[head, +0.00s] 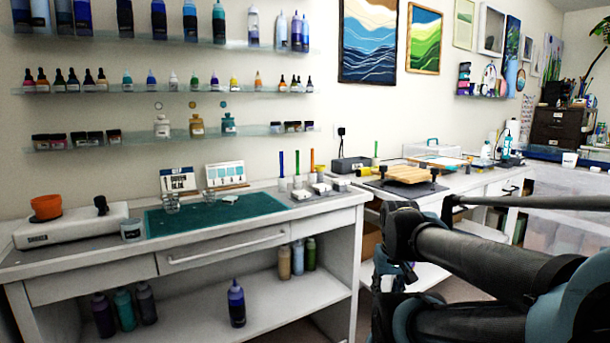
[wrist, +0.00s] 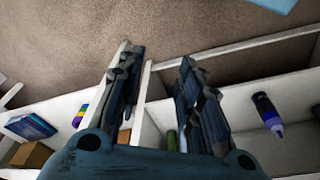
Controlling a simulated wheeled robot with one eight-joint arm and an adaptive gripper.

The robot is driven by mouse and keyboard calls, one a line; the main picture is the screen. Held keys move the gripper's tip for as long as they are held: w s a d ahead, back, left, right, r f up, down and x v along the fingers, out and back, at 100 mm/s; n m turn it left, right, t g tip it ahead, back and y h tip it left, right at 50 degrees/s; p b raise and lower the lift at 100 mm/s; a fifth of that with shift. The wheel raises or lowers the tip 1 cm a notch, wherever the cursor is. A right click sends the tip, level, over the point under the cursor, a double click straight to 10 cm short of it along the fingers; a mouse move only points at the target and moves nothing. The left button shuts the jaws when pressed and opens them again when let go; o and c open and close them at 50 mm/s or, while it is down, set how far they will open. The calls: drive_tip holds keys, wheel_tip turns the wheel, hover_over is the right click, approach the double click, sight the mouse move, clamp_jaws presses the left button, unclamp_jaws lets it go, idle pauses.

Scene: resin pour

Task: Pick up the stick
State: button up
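Thin upright sticks stand on the counter in the head view: a blue stick (head: 281,164), a green stick (head: 297,163) and a red-orange stick (head: 312,159). Another green stick (head: 376,150) stands further right. I cannot tell which one the task means. My gripper (wrist: 158,58) is open and empty in the wrist view, its two fingers apart above the floor and low shelving. No stick shows clearly between or near the fingers. In the head view the gripper is largely hidden by my arm, right of the white workbench and well short of the sticks.
The white workbench (head: 250,249) holds a green mat (head: 215,215), clear cups, a scale (head: 70,229) with an orange bowl (head: 46,206) and a grey tin (head: 131,229). Bottles fill wall shelves. A wooden board (head: 411,174) lies on the right counter. A bottle (wrist: 267,112) stands on the lower shelf.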

drive_tip(key=shift+o, duration=0.3)
drive_tip(key=shift+s+r, duration=0.2)
drive_tip(key=m+t+y, duration=1)
drive_tip(key=m+t, duration=0.3)
drive_tip(key=m, duration=1.6)
approach(298, 160)
drive_tip(key=shift+x, duration=5.2)
clamp_jaws()
